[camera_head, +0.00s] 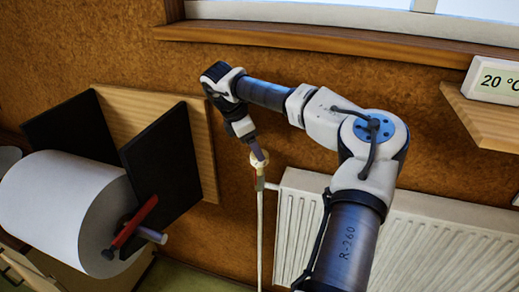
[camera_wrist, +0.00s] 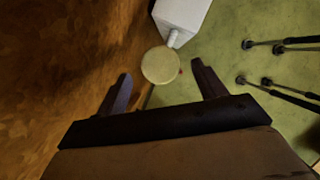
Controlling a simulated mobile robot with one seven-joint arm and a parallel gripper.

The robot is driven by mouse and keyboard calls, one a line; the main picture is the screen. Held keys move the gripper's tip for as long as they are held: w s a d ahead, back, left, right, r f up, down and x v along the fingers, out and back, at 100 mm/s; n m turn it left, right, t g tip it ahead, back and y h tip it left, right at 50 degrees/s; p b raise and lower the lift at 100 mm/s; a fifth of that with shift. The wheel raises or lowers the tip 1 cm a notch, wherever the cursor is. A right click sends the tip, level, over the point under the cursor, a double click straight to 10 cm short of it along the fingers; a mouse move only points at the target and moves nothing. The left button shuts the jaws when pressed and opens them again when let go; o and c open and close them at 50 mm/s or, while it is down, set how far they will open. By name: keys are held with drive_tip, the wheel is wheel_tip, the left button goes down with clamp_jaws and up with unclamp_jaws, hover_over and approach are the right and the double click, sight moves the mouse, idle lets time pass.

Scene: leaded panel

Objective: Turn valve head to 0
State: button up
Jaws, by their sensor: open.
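The valve head (camera_head: 259,158) is a small cream-coloured knob at the top left corner of the white radiator, above a thin vertical pipe. In the wrist view the valve head (camera_wrist: 161,65) shows as a round pale disc with a small red mark at its right edge. My gripper (camera_head: 255,148) is right at the valve head from above. In the wrist view my gripper (camera_wrist: 158,84) is open, with one finger on each side and slightly short of the disc. No scale numbers are readable on the valve head.
The white radiator (camera_head: 425,240) is on the wall under a wooden sill (camera_head: 330,40). A large white roll (camera_head: 65,205) between black plates stands at left, with a red-handled lever (camera_head: 130,222). A display reading 20 °C (camera_head: 497,80) sits on a wooden shelf (camera_head: 490,118) at right.

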sight(259, 164)
drive_tip(key=shift+p+x, duration=0.55)
drive_tip(key=shift+x, duration=1.65)
drive_tip(key=c, duration=1)
drive_tip(key=shift+o, duration=0.2)
